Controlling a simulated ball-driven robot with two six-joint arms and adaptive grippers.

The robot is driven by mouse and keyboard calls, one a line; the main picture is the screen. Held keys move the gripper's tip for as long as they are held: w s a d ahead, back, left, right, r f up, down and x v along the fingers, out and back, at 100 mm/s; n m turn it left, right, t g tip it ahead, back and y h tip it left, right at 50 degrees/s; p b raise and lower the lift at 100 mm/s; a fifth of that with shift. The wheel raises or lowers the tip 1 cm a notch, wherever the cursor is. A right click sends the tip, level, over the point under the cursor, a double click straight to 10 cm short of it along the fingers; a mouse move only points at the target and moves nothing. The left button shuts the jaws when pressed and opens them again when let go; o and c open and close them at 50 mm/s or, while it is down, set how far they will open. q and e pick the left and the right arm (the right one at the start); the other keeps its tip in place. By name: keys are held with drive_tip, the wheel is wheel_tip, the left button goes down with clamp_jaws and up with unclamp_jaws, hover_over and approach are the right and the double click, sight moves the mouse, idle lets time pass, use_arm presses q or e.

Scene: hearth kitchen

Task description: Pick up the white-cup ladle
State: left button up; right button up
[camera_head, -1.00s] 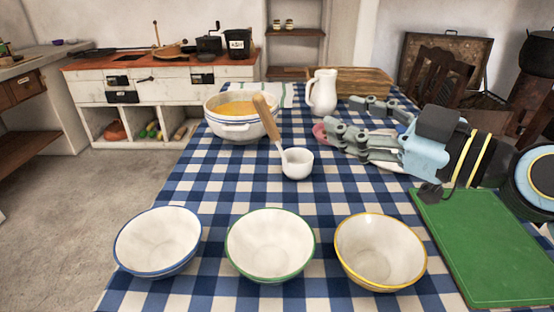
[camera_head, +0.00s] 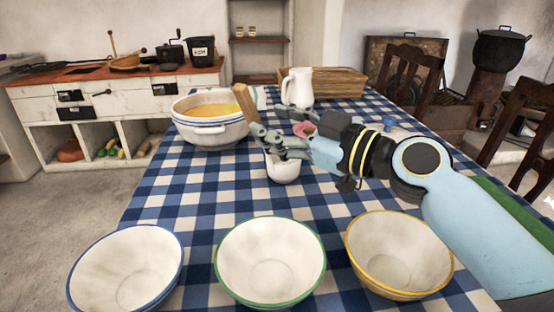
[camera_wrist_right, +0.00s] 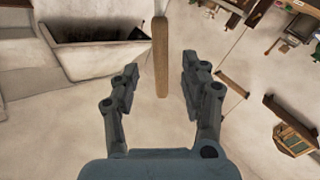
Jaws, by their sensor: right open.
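The white-cup ladle has a white cup (camera_head: 283,170) resting on the checked cloth and a wooden handle (camera_head: 245,102) that leans up to the left. My right gripper (camera_head: 262,137) is at the handle, above and beside the cup, and hides the handle's lower part. In the right wrist view the wooden handle (camera_wrist_right: 160,60) stands between the open fingers (camera_wrist_right: 160,82), apart from both of them. My left gripper is not in view.
A white pot of orange soup (camera_head: 212,120) stands just left of the ladle. Blue-rimmed (camera_head: 127,270), green-rimmed (camera_head: 270,262) and yellow-rimmed (camera_head: 398,252) bowls line the front. A white jug (camera_head: 298,88) stands behind. A green board (camera_head: 515,212) lies at right, partly under my arm.

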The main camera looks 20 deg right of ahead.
sight(258, 120)
drive_tip(key=p+x, duration=0.1)
drive_tip(key=x, duration=0.4)
drive_tip(key=shift+w+a+f, duration=0.15)
drive_tip(key=shift+w, duration=0.05)
clamp_jaws()
